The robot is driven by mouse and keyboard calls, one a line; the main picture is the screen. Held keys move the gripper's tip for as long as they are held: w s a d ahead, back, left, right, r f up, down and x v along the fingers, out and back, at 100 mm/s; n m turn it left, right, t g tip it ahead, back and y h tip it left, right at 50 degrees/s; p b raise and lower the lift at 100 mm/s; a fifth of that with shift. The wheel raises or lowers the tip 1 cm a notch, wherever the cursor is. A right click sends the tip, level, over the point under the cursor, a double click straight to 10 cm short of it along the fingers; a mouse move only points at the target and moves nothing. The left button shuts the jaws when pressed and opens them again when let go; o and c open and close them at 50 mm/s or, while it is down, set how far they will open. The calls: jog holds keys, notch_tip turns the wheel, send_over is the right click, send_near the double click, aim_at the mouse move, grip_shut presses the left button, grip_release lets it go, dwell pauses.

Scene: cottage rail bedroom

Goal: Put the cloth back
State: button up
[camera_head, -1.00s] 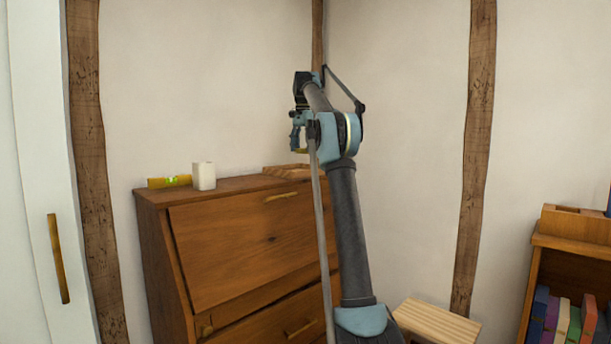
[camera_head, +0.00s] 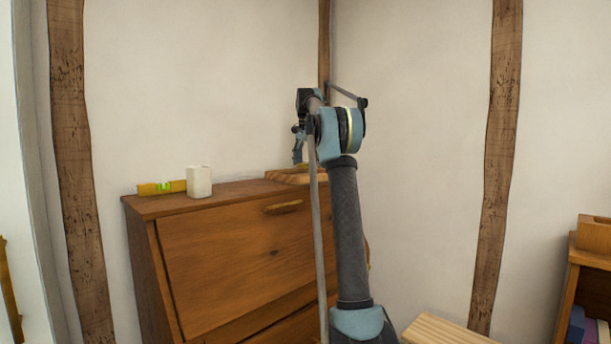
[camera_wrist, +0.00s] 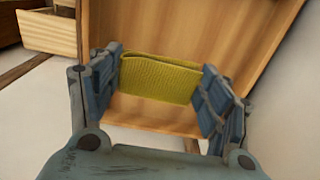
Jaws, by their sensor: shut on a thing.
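The yellow-green cloth (camera_wrist: 160,79), folded flat with a ribbed texture, is held between the two blue-grey fingers of my gripper (camera_wrist: 160,88) in the wrist view. In the head view my gripper (camera_head: 298,148) is above the right part of the wooden bureau's top (camera_head: 232,189), beside a low wooden tray (camera_head: 290,176). Only a small yellowish bit of the cloth shows there. Below the cloth in the wrist view is a light wooden surface with raised edges (camera_wrist: 190,30); I cannot tell whether the cloth touches it.
A white block (camera_head: 199,182) and a yellow spirit level (camera_head: 160,187) stand on the bureau's left end. A wooden stool (camera_head: 445,330) is at lower right, a bookshelf (camera_head: 588,258) at far right. Walls are close behind the bureau. An open drawer (camera_wrist: 50,32) shows in the wrist view.

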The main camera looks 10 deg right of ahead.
jog(key=shift+s+f, duration=0.1)
jog(key=shift+f, duration=2.1)
jog(key=o, duration=1.1)
notch_tip(320, 180, up, 11)
jog(key=shift+r, duration=0.55)
